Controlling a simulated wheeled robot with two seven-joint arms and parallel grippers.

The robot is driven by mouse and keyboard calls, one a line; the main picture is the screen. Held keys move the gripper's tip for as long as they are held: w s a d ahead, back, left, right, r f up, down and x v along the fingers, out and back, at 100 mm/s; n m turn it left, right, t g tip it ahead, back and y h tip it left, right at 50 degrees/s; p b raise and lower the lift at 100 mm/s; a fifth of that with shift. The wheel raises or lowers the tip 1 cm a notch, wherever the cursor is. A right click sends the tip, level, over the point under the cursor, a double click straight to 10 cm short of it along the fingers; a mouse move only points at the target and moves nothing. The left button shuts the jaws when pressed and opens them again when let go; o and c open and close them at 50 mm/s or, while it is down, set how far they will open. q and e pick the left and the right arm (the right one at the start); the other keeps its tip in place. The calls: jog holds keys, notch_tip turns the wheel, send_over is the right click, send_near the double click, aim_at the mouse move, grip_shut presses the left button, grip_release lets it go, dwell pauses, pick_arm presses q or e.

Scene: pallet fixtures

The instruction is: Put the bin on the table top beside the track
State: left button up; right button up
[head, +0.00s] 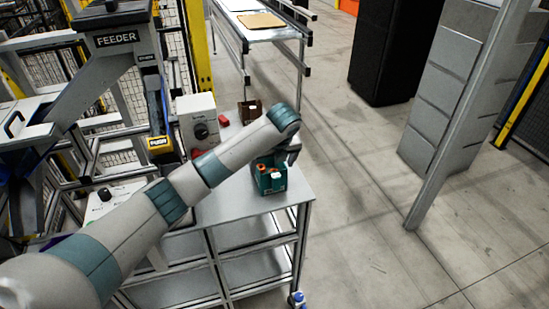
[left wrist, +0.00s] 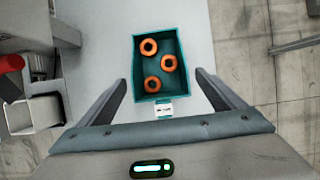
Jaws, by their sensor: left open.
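The teal bin (head: 272,180) stands on the grey table top (head: 225,197), near its right edge. In the left wrist view the bin (left wrist: 141,72) holds 3 orange rings (left wrist: 168,64) and has a white label on its near wall. My left gripper (head: 292,153) is just above the bin. In the left wrist view its open fingers (left wrist: 160,88) are on either side of the bin's near end, with gaps to both walls. The track cannot be made out for sure; a conveyor-like frame (head: 268,33) stands behind the table. My right gripper is not in view.
A grey control box (head: 198,122) with a dark knob, a red object (head: 223,121) and a brown box (head: 250,111) stand at the table's back. The feeder (head: 116,39) is on the left. Bare table lies in front of the bin; open floor is to the right.

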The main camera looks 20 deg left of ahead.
pick_arm(q)
jog(key=b+v, duration=0.1)
jog(key=v, duration=0.5)
jog(key=shift+s+r, duration=0.1)
jog(key=shift+r, duration=0.2)
